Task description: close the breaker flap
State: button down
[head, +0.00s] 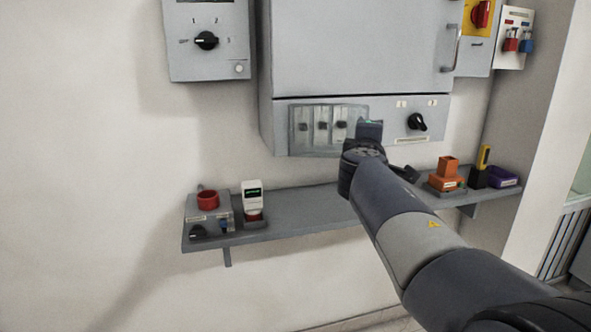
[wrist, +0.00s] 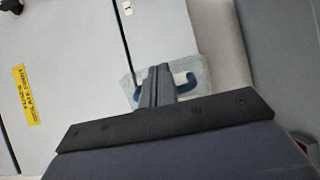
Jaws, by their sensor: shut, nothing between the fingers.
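The breaker flap (head: 352,112) is a clear, greyish pane at the breaker window in the lower panel of the grey cabinet. Several breakers with dark toggles (head: 322,126) show through or beside it. Its exact angle is hard to tell. My gripper (head: 370,128) is at the right end of the window and hides part of it. In the wrist view my gripper (wrist: 158,72) is shut and empty, with its fingers together. A translucent piece (wrist: 128,88) with dark blue curved parts shows behind the fingers. I cannot tell whether they touch it.
The cabinet door (head: 355,45) is above the panel, and a black knob (head: 417,122) is right of my gripper. A grey shelf (head: 300,212) below carries a red-topped box (head: 208,210), a white meter (head: 252,197) and orange blocks (head: 446,178).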

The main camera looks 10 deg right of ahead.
jog(key=shift+b+x, duration=0.3)
jog(key=shift+x, duration=1.65)
jog(key=shift+w+a, duration=0.1)
